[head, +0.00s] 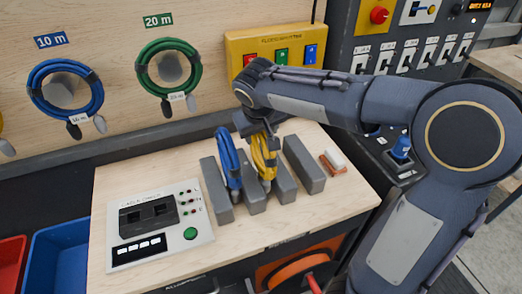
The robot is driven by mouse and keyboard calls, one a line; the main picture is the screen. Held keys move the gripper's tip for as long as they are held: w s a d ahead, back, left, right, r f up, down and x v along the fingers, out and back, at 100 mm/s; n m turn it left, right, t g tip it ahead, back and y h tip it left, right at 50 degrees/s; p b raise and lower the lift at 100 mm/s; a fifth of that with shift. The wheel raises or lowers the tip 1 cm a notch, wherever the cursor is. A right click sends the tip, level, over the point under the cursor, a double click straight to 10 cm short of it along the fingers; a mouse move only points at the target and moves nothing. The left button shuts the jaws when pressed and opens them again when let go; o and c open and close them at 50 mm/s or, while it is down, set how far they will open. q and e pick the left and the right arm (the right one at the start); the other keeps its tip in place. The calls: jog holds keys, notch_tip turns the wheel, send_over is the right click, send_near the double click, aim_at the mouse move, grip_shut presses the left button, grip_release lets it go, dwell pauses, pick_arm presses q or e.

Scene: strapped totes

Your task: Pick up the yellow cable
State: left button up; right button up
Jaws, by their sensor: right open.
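The yellow cable (264,160) is a coiled bundle. It stands upright in a slot between grey blocks on the wooden bench top. My right gripper (257,132) is directly above it, pointing down at the top of the coil. Its jaws are open, and the fingertips are partly hidden by the wrist and the cable. I cannot tell whether they touch the coil. A blue cable coil (228,160) stands in the slot just to the left. My left gripper is not in view.
Several grey divider blocks (304,165) flank the coils. A cable check panel (160,224) lies at the bench's left. Blue (66,88) and green (168,68) coils hang on the back board. A yellow box (276,45) is behind my right arm. Red and blue bins sit lower left.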

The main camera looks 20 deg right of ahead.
jog(key=shift+x, duration=0.8)
grip_shut()
jog(key=shift+r, duration=0.1)
dwell(0.7)
